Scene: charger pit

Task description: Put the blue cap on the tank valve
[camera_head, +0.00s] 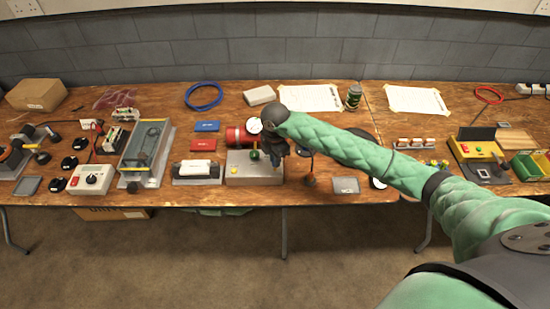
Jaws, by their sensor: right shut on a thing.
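My right gripper (277,170) points down over the right part of a grey box (238,170), just right of a small green knob (254,154). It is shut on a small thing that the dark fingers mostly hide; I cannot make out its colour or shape. A red cylinder (235,136) that looks like the tank lies behind the grey box, with a round white gauge (254,126) at its right end. My arm and gripper hide what is right of the gauge. I cannot pick out the blue cap or the tank valve clearly. My left gripper is out of view.
Left of the box are a white roll on a stand (198,170), a red case (206,145) and a blue case (207,126). A blue cable coil (203,96) and a green can (353,96) lie behind. My right arm crosses the table's right half.

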